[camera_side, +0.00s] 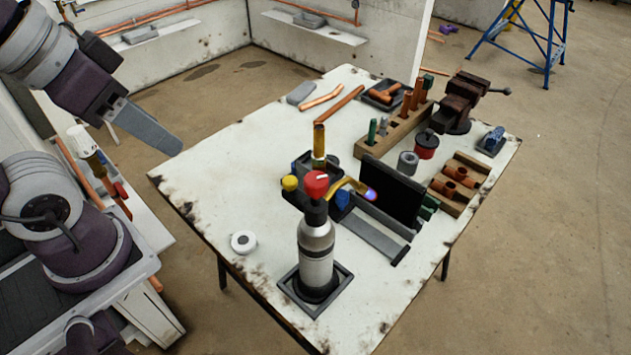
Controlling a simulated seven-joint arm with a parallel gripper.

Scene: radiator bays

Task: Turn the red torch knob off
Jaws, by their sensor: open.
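The torch stands upright near the front of the white table (225,195), its silver cylinder (316,245) in a dark square tray (291,292). The red torch knob (316,184) sits at the top, with a white mark on it. A brass burner tube (346,186) points right from beside the knob, with a small blue-violet flame (370,194) at its tip. My gripper (165,140) is at the upper left, above the table's left edge and well apart from the knob. Only part of its jaws shows clearly, and nothing shows between them.
A black upright panel (392,190) stands just right of the flame. Behind are a wooden block (395,130) with copper pipes, a vise (463,102) and a wooden tray (458,184) of fittings. A white roll (243,242) lies front left. The table's left part is clear.

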